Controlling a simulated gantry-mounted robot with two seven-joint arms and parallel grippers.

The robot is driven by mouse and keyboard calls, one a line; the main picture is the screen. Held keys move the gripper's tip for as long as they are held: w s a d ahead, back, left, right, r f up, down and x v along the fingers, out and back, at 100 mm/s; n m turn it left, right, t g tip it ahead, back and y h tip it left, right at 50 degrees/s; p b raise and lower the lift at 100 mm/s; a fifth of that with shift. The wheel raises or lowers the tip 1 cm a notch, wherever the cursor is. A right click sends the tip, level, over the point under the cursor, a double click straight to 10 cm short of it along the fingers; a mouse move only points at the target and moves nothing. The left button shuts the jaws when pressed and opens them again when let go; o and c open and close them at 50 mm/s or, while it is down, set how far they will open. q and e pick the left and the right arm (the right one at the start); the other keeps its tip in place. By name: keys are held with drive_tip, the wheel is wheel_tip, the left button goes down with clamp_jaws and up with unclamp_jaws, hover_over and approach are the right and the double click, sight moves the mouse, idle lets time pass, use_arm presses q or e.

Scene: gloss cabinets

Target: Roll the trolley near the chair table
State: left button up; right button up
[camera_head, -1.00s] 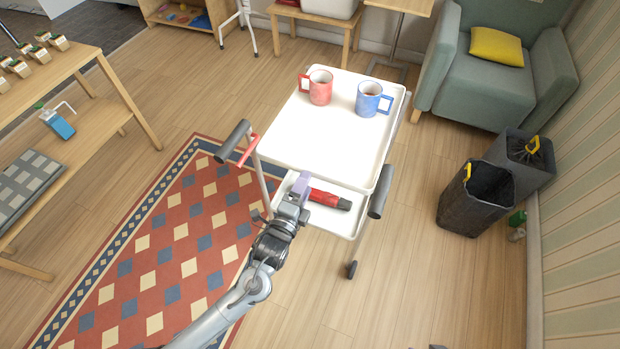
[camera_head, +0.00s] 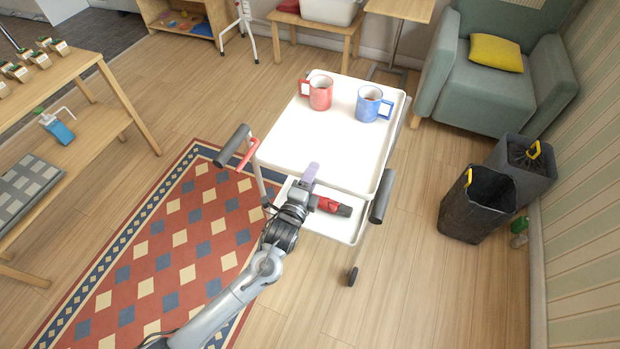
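The white two-tier trolley (camera_head: 310,142) stands in the middle, with a dark handle grip (camera_head: 232,145) at its near left and another (camera_head: 382,197) at its near right. A red mug (camera_head: 321,93) and a blue mug (camera_head: 369,103) stand upright on its top tray. My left gripper (camera_head: 309,178) is at the trolley's near edge, between the grips and apart from both. Its fingers overlap the near edge in view, so contact and finger opening are unclear. A small wooden side table (camera_head: 400,9) stands beyond the trolley, left of the green armchair (camera_head: 493,82). My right gripper is out of view.
A red and black object (camera_head: 334,206) lies on the lower tray. A patterned rug (camera_head: 165,262) lies at the trolley's left. Two dark bins (camera_head: 474,208) stand by the right wall. A wooden shelf table (camera_head: 75,87) is at left. Floor right of the trolley is clear.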

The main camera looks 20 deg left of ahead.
use_arm(q)
clamp_jaws()
idle(1.0)
